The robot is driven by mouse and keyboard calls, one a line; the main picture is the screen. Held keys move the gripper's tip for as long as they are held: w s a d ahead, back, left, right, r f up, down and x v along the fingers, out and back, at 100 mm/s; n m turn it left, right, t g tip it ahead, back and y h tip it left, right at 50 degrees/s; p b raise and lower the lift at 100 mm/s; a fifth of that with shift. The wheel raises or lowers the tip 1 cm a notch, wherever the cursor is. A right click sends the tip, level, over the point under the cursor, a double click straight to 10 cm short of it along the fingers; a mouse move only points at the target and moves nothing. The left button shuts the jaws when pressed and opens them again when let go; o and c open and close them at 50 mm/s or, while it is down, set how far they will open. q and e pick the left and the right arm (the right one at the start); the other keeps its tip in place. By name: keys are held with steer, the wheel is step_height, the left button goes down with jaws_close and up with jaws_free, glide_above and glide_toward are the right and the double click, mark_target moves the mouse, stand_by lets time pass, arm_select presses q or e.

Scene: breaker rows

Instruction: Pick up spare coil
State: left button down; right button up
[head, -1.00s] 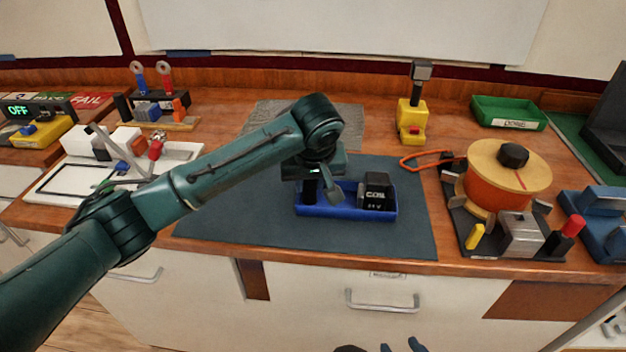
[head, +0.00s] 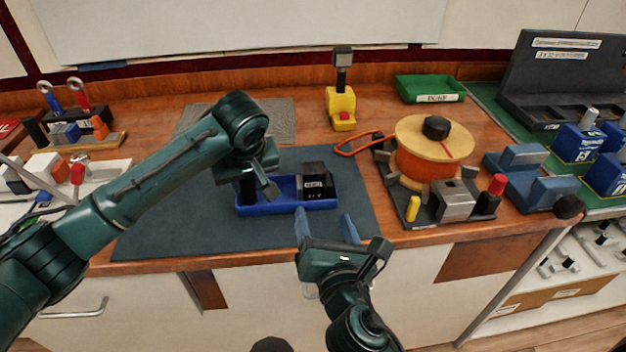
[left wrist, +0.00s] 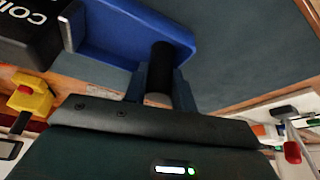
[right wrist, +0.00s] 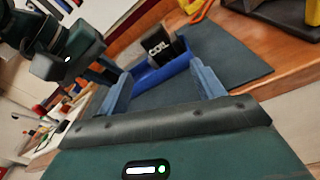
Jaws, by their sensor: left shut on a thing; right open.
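The spare coil, a black block marked COIL (head: 316,180), sits in the right part of a blue tray (head: 288,207) on the dark mat. It also shows in the left wrist view (left wrist: 28,32) and the right wrist view (right wrist: 158,46). My left gripper (head: 258,190) is at the tray's left end, shut on a black upright handle (left wrist: 158,72) there; its fingers partly hide the handle. My right gripper (head: 327,226) is open and empty in front of the tray, at the bench's front edge. Its fingers point toward the tray and the coil, apart from both.
An orange spool (head: 432,160) on a dark base stands right of the mat. A yellow stand (head: 342,106) and a green bin (head: 430,90) are behind. Blue blocks (head: 540,190) lie farther right. The mat (head: 190,225) is clear to the left and front.

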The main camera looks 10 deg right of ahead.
mark_target(315, 181)
steer(key=n, duration=0.2)
steer(key=a+n+h, duration=0.1)
steer(key=shift+w+r+n+t, duration=0.2)
steer(key=shift+r+n+t, duration=0.2)
steer(key=shift+w+r, duration=0.1)
steer(key=shift+w, duration=0.25)
steer(key=w, duration=0.6)
steer(key=shift+w+d+f, duration=0.1)
steer(key=shift+w+d, duration=0.05)
steer(key=shift+w, duration=1.2)
steer(key=shift+w+d+f, duration=0.1)
steer(key=shift+w, duration=1.2)
steer(key=shift+c, duration=0.4)
steer(key=c, duration=1)
steer(key=shift+c, duration=0.6)
